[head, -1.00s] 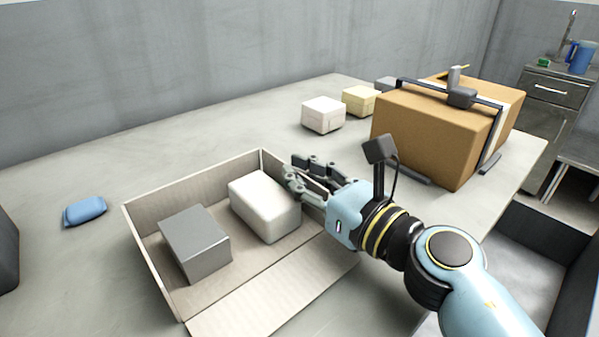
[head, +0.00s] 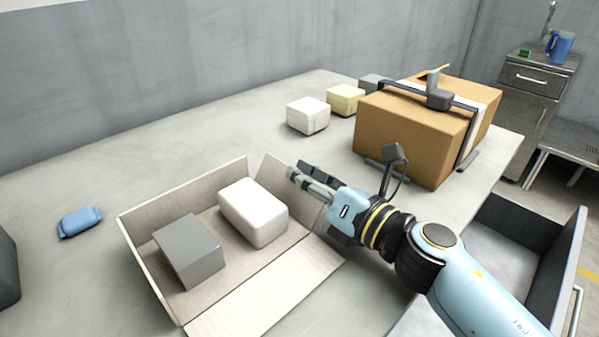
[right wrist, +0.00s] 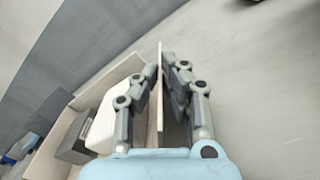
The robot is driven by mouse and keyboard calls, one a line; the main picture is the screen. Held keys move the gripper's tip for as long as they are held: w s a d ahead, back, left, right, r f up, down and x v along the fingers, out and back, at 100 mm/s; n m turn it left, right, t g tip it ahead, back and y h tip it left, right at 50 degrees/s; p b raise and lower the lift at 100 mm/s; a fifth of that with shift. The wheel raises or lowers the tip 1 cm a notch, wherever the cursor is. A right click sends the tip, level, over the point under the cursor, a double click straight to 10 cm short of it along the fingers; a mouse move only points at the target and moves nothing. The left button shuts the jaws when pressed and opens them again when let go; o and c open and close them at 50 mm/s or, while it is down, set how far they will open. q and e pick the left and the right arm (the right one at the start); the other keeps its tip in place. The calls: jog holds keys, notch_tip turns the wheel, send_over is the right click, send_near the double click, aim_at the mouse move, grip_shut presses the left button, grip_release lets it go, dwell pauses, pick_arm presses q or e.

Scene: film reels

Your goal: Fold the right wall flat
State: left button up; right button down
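An open cardboard box (head: 150,260) stands on the table. Its right wall (head: 272,172) leans outward to the right, with a gap at the back corner. The front wall lies flat, and the back and left walls stand. My right gripper (head: 300,176) is at the right wall's upper edge. In the right wrist view, the wall (right wrist: 159,105) runs between the fingers of my right gripper (right wrist: 161,75), which are closed on it. The head view hides part of the wall behind the gripper. My left gripper is out of view.
In the box lie a grey block (head: 190,252) and a white block (head: 253,212). A blue item (head: 80,222) lies left of it. Behind are a white block (head: 307,115), a yellow block (head: 345,98) and a large brown carton (head: 405,135). Table right of the wall is partly clear.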

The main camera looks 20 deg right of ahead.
dwell(0.5)
jog(key=c, duration=1.5)
grip_release()
jog(key=shift+s+d, duration=0.1)
jog(key=v, duration=1.1)
jog(key=shift+s+d+f, duration=0.1)
jog(key=shift+s+d, duration=0.05)
jog(key=shift+s, duration=0.2)
